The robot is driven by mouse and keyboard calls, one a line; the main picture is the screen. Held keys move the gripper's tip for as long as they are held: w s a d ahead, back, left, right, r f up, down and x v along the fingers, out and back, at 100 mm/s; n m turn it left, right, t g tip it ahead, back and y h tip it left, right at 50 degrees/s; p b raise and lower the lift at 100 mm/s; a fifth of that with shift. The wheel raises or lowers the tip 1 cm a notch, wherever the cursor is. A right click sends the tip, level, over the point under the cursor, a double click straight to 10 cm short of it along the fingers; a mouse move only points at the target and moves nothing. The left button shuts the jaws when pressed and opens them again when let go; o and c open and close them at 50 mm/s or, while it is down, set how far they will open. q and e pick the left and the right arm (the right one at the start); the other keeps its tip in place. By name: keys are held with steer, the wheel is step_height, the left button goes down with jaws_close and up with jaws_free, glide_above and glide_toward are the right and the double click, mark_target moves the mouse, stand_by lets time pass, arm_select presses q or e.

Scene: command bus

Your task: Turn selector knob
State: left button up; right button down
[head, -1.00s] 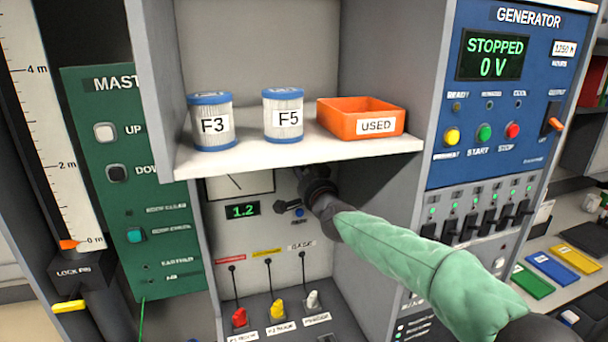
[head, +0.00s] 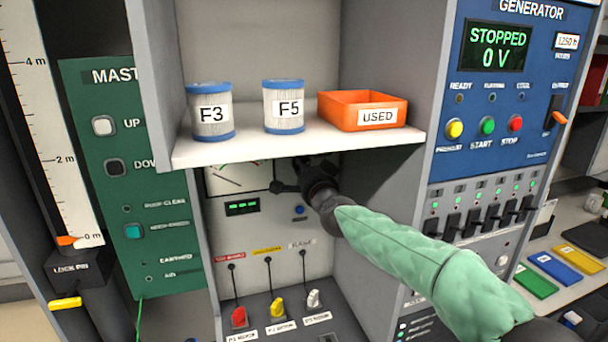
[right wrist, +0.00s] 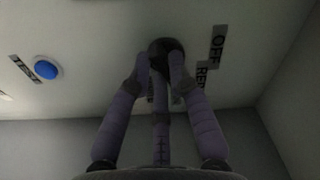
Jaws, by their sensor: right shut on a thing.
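The dark round selector knob (right wrist: 166,46) shows in the right wrist view on a pale panel, with labels reading OFF and what looks like REF beside it. My right gripper (right wrist: 159,68) is shut on the knob, with its fingers around its sides. In the head view my right gripper (head: 302,176) reaches under the shelf to the meter panel (head: 245,240), and the knob is hidden behind it or too dark to make out. The meter (head: 232,178) is partly under the shelf edge; a small green display (head: 242,208) sits below it. My left gripper is not in view.
A white shelf (head: 290,148) hangs just above my right gripper, bearing filter F3 (head: 210,92), filter F5 (head: 283,90) and an orange USED bin (head: 330,112). A blue TEST button (right wrist: 48,68) is near the knob. Red, yellow and white plugs (head: 276,306) stand below.

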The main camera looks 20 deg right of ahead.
steer(key=m+b, duration=0.1)
steer(key=m, duration=0.2)
steer(key=m+b, duration=0.1)
steer(key=m, duration=0.3)
steer(key=m+b, duration=0.1)
steer(key=m, duration=0.3)
steer(key=shift+a+r, duration=0.1)
steer(key=shift+a, duration=0.15)
stand_by(0.4)
steer(key=c, duration=1.1)
jaws_free()
steer(key=shift+c, duration=0.2)
steer(key=shift+s+r, duration=0.1)
steer(key=shift+s, duration=0.05)
steer(key=s, duration=1.1)
steer(key=shift+s+d, duration=0.25)
steer(key=shift+s, duration=0.1)
